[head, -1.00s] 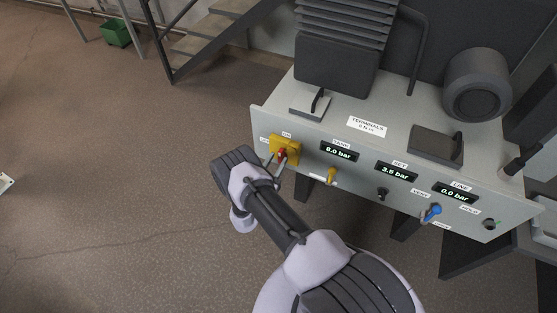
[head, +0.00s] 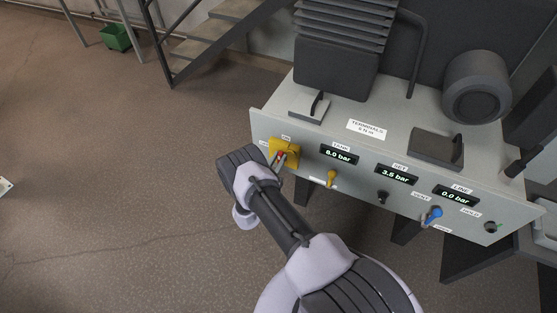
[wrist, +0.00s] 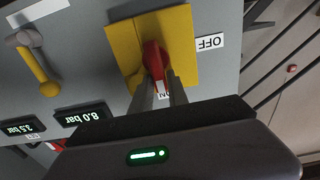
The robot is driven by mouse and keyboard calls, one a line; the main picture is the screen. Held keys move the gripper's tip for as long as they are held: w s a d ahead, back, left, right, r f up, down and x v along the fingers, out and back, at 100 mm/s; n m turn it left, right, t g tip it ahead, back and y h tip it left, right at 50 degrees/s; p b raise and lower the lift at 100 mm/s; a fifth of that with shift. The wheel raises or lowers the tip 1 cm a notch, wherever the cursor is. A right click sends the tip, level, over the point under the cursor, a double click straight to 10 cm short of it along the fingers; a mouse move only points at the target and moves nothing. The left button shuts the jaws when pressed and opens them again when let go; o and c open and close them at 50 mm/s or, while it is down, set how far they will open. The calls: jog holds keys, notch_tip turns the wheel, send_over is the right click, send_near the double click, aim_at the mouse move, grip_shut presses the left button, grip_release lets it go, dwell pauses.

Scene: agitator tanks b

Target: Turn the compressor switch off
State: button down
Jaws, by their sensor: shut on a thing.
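The compressor switch is a red handle (wrist: 155,60) on a yellow plate (wrist: 180,40) at the left end of the grey panel front. In the head view the yellow plate (head: 291,150) is partly covered by my gripper (head: 280,159). In the wrist view my gripper (wrist: 161,88) is shut on the handle, one finger on each side of its outer end. The handle points down in that view, toward the partly hidden ON label (wrist: 163,96). The OFF label (wrist: 209,42) is to the right of the plate.
On the panel to the right are a yellow lever (head: 332,177), a black knob (head: 383,197) and a blue handle (head: 433,215). A display reading 8.0 bar (head: 339,155) is just right of the switch.

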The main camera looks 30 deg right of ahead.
jog(key=shift+s+f, duration=0.1)
jog(key=shift+f, duration=0.1)
jog(key=shift+w+a+f+n+b, duration=0.35)
jog(key=shift+n+b, duration=0.55)
jog(key=shift+n, duration=2.05)
jog(key=shift+w+a+f+n+b, duration=0.25)
jog(key=shift+f+n+b, duration=0.45)
jog(key=shift+n, duration=2.3)
jog(key=shift+w+a+f+n+b, duration=0.3)
jog(key=shift+n+b, duration=0.75)
jog(key=shift+n, duration=1.9)
jog(key=shift+w+d+r, duration=0.1)
jog(key=c, duration=1.4)
grip_release()
jog(key=shift+w, duration=0.1)
jog(key=shift+o, duration=0.2)
